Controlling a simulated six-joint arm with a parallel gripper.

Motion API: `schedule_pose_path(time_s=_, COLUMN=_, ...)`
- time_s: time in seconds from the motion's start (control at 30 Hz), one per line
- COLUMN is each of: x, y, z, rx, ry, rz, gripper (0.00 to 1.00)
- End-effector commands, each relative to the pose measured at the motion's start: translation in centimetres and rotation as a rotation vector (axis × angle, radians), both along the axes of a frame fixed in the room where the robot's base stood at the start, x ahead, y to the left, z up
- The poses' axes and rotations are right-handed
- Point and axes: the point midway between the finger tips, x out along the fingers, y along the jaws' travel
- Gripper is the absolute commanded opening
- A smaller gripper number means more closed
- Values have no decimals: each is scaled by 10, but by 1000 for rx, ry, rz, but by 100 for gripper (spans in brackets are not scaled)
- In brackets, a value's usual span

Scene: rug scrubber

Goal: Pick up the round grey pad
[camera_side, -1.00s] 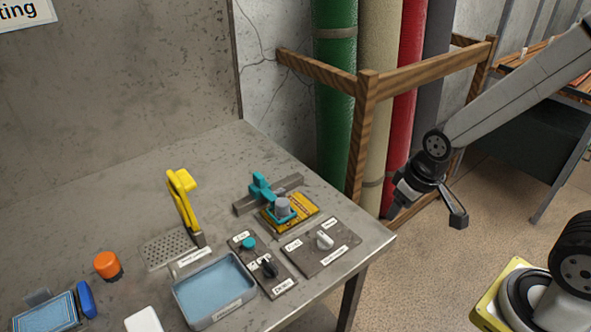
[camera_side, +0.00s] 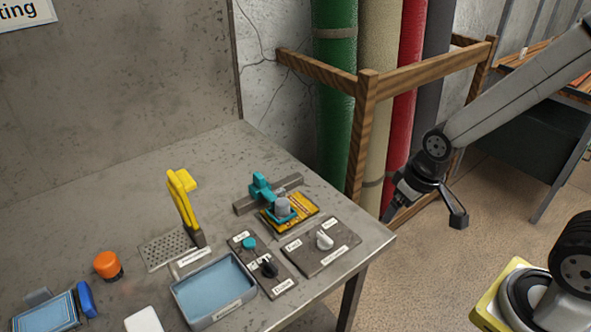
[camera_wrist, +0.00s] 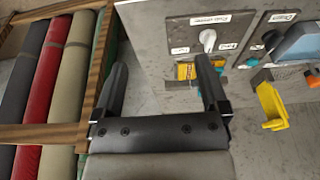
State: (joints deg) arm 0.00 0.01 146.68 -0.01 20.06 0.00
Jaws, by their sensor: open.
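A small round grey piece (camera_side: 282,205) sits upright in a teal holder (camera_side: 262,187) on a yellow patterned plate (camera_side: 310,207), on the grey table. It is the only round grey thing I make out, and I cannot tell for certain that it is the pad. My gripper (camera_side: 425,205) is off the table's right edge, to the right of this piece and well apart from it. In the wrist view my gripper (camera_wrist: 160,78) is open, with nothing between its fingers. The right finger partly covers the yellow plate there.
The grey table (camera_side: 150,210) carries two control panels with knobs (camera_side: 325,240), a blue-filled tray (camera_side: 215,282), a yellow lever (camera_side: 182,200) on a perforated plate, and an orange-topped knob (camera_side: 107,264). A wooden rack (camera_side: 363,140) with upright rolls stands behind the table corner.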

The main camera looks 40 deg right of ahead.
Motion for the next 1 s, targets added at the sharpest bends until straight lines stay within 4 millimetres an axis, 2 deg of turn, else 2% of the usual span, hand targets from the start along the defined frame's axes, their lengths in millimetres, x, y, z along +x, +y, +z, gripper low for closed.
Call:
schedule_pose_path(time_s=0.27, x=0, y=1, z=-2, rx=15, ry=13, rz=-27, gripper=94)
schedule_pose_path(time_s=0.47, x=2, y=5, z=-10, rx=86, ry=80, rz=-160, gripper=94)
schedule_pose_path(time_s=0.77, x=13, y=25, z=-31, rx=310, ry=269, rz=-537, gripper=94)
schedule_pose_path(time_s=1.0, x=35, y=46, z=-44, rx=529, ry=421, rz=-850, gripper=94)
